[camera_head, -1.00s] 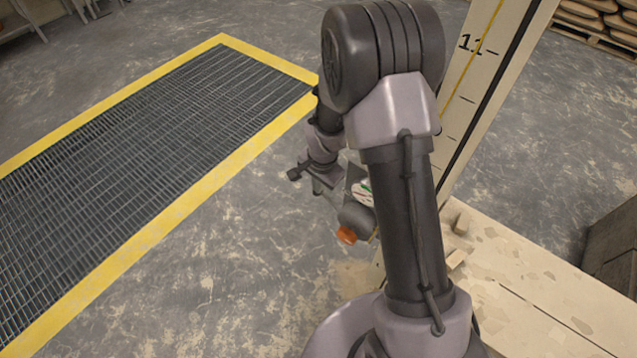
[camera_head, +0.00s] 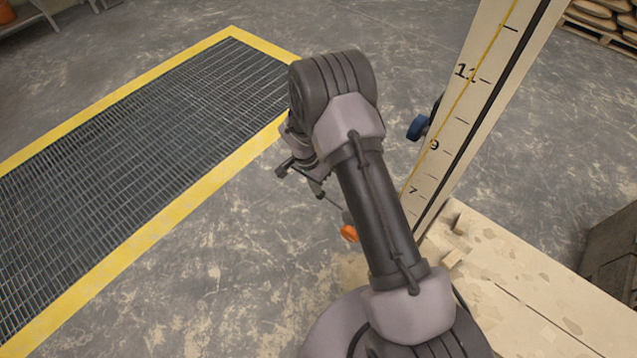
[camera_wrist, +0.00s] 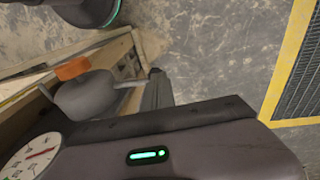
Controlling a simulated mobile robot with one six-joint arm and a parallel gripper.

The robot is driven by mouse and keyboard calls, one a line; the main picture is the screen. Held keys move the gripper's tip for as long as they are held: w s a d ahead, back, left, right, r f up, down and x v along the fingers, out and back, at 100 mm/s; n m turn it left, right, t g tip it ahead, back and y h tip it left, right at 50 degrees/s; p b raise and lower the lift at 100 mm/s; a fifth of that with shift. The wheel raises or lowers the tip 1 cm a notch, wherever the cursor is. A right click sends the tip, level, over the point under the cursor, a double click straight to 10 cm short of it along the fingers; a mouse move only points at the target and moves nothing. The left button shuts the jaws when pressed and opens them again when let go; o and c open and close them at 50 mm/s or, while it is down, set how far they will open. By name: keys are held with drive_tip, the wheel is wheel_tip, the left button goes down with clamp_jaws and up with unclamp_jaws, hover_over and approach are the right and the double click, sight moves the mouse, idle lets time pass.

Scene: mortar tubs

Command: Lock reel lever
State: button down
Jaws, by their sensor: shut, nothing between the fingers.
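A grey rounded body with an orange end (camera_head: 349,233) shows beside the scaled post in the head view, mostly hidden behind my arm. In the wrist view the grey body (camera_wrist: 85,97) has an orange block (camera_wrist: 72,69) and a short grey arm pointing right. I cannot tell for sure which part is the reel lever. My gripper (camera_head: 319,190) is small in the head view, left of and above the orange end. In the wrist view its dark tip (camera_wrist: 157,88) is shut and empty, just right of the grey arm; I cannot tell if they touch.
A tall pale post (camera_head: 455,110) with a number scale carries a blue knob (camera_head: 418,128). A pale board (camera_head: 530,280) lies at its foot. A dial (camera_wrist: 30,160) shows in the wrist view. A yellow-edged floor grate (camera_head: 130,140) lies left; concrete floor between is clear.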

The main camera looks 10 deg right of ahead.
drive_tip(key=f+b, duration=0.2)
drive_tip(key=w+f+b, duration=0.1)
drive_tip(key=b, duration=0.1)
drive_tip(key=shift+a+f, duration=0.3)
drive_tip(key=shift+r, duration=0.8)
drive_tip(key=shift+r+p, duration=0.1)
drive_tip(key=shift+p, duration=0.2)
